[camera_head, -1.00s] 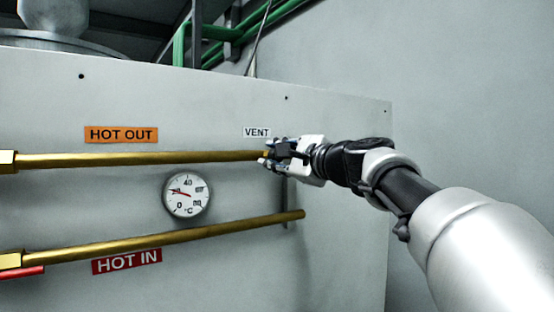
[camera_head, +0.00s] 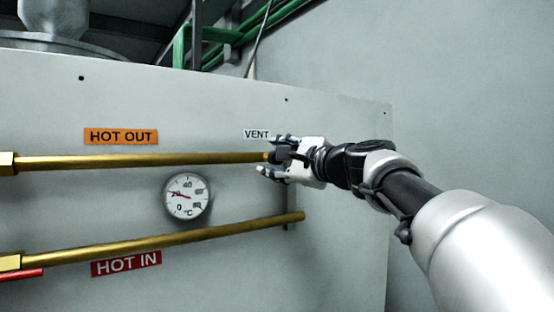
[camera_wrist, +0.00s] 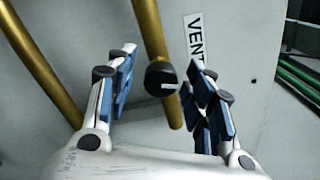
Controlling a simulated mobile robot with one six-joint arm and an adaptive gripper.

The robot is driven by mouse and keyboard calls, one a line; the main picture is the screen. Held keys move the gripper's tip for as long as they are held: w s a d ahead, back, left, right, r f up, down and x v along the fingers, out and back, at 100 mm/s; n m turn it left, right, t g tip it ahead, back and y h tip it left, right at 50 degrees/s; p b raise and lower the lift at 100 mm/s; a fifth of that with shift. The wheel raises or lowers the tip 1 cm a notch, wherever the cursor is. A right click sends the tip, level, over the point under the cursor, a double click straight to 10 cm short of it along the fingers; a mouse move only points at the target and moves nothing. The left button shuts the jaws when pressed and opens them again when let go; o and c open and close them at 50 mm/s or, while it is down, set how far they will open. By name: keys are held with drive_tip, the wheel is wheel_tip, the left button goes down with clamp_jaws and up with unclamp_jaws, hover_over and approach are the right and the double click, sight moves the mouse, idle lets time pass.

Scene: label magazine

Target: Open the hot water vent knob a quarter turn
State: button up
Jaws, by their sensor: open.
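The vent knob (camera_wrist: 158,76) is a small round black knob with a pale pointer mark, at the end region of the upper brass pipe. In the wrist view the mark lies roughly across the pipe, pointing right. The knob also shows dark between the fingers in the head view (camera_head: 282,154). The white VENT label (camera_wrist: 195,42) is beside it, and above it in the head view (camera_head: 257,134). My gripper (camera_head: 269,156) is open, its blue-padded fingers on either side of the knob. In the wrist view both fingers (camera_wrist: 158,72) stand apart from it.
The HOT OUT pipe (camera_head: 140,159) runs left from the knob. The HOT IN pipe (camera_head: 150,244) runs below, with a red handle (camera_head: 22,273) at far left. A round thermometer (camera_head: 186,195) sits between them on the grey panel (camera_head: 340,150). Green pipes (camera_head: 225,35) are behind.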

drive_tip(key=v, duration=1.2)
drive_tip(key=shift+a, duration=0.2)
